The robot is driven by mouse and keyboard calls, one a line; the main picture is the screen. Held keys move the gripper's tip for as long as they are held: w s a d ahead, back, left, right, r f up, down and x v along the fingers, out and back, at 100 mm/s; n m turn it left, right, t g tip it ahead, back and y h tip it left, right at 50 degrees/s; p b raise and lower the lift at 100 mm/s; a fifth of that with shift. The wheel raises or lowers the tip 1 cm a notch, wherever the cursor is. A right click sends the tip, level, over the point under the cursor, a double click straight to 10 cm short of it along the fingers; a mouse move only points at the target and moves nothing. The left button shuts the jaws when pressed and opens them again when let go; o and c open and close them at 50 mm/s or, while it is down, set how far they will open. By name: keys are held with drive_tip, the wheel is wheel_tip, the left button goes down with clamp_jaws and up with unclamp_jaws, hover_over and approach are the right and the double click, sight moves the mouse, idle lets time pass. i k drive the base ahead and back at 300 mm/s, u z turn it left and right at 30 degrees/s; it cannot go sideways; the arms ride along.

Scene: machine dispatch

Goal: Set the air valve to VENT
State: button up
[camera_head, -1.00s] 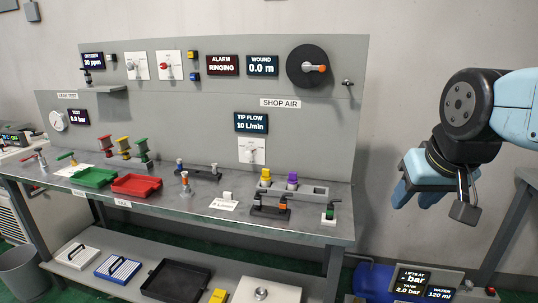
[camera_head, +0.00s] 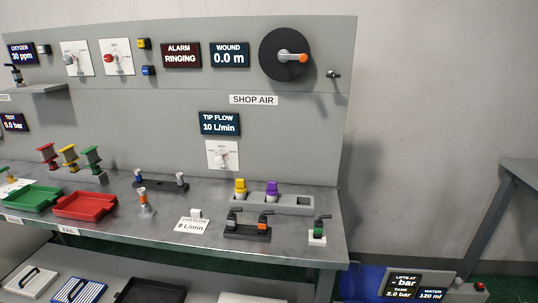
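A white plate with a pale lever knob (camera_head: 222,155) is on the grey back panel, under the TIP FLOW display (camera_head: 219,123) reading 10 L/min and the SHOP AIR label (camera_head: 253,100). Its lettering is too small to read, so I cannot tell its setting or whether it is the air valve. Two more white knob plates are at the upper left, one with a grey knob (camera_head: 70,59) and one with a red knob (camera_head: 112,58). My gripper is not in view.
A black reel with an orange-tipped crank (camera_head: 287,54) is at the upper right. The bench (camera_head: 200,245) holds a green tray (camera_head: 32,199), a red tray (camera_head: 85,206), yellow (camera_head: 240,187) and purple (camera_head: 272,190) fittings and small levered fittings (camera_head: 247,227).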

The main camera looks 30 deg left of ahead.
sight(219, 160)
drive_tip(key=z, duration=0.3)
drive_tip(key=i, duration=0.15)
drive_tip(key=u, duration=1.7)
drive_tip(key=k, duration=0.15)
